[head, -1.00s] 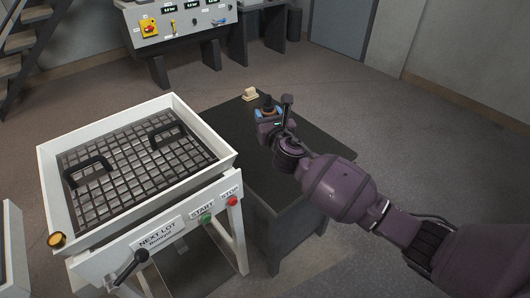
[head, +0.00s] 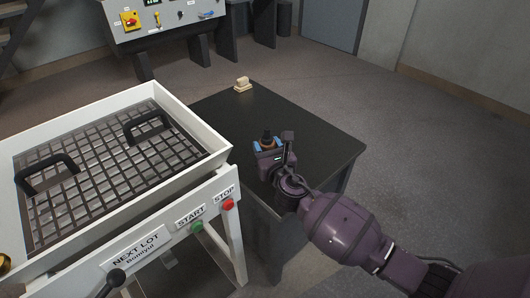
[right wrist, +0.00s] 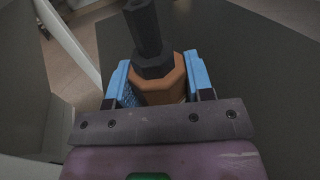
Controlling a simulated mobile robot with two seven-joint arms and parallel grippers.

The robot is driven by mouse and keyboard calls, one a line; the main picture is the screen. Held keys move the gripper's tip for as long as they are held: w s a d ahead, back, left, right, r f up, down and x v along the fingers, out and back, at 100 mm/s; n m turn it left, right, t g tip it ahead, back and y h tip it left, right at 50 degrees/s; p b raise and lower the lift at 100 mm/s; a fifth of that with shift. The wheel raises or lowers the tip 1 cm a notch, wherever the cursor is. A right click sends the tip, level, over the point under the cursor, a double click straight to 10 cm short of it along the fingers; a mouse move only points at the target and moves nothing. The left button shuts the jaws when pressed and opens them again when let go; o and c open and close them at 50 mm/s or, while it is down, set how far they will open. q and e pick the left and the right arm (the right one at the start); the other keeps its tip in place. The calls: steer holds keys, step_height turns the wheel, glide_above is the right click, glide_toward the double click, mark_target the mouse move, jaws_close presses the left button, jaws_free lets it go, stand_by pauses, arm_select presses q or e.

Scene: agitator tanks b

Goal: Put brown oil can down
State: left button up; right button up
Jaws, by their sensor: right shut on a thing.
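The brown oil can (right wrist: 160,86) has an orange-brown faceted body and a dark spout in the right wrist view. It sits between the blue fingers of my right gripper (right wrist: 160,88), which is shut on it. In the head view the right gripper (head: 268,150) holds the can (head: 267,137) over the dark table (head: 310,135), near its left side. The can looks about upright. I cannot tell whether its base touches the table top, since the gripper hides it. My left gripper is not in view.
A small cream-coloured block (head: 242,84) lies at the table's far left corner. A white-framed tray with a grid (head: 100,170) and START and STOP buttons stands left of the table. A control panel (head: 165,18) is at the back. The table's middle and right are clear.

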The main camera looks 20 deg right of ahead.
step_height(320, 180, down, 2)
steer(key=shift+r, duration=0.35)
steer(key=shift+f, duration=0.2)
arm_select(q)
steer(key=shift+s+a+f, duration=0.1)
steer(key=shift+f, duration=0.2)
arm_select(e)
steer(key=o, duration=1.1)
steer(key=shift+r, duration=0.25)
steer(key=s, duration=0.3)
steer(key=s+p, duration=0.1)
steer(key=s, duration=0.3)
steer(key=s+p, duration=0.1)
steer(key=s, duration=0.3)
steer(key=shift+a, duration=0.25)
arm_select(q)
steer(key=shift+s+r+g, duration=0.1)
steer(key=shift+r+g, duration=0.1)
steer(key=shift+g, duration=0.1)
arm_select(e)
steer(key=shift+s+f, duration=0.1)
steer(key=shift+s, duration=0.45)
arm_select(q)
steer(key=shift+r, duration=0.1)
